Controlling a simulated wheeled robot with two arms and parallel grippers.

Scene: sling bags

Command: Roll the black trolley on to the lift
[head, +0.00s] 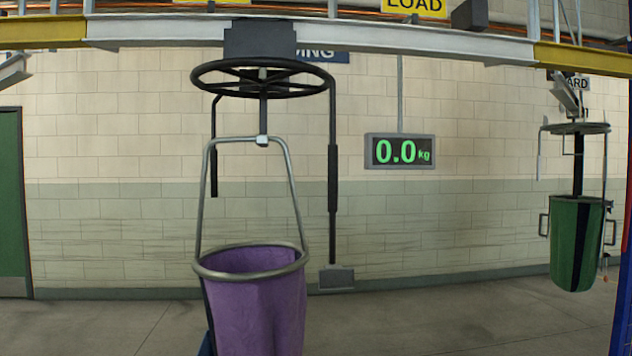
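The black trolley (262,42) hangs under the overhead rail, left of centre in the head view. A black ring like a handwheel (208,78) sits below its body. A purple sling bag (255,310) hangs from it by a grey metal frame, and its bottom is cut off by the picture edge. Black rods hang down on both sides of the ring. I cannot tell which part in view is the lift. Neither gripper is in view.
The overhead rail (400,38) is grey in the middle with yellow sections at both sides. A green bag (576,240) hangs at the right. A display (400,151) on the wall reads 0.0 kg. A green door (10,200) is at far left. The floor (450,315) between the bags is clear.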

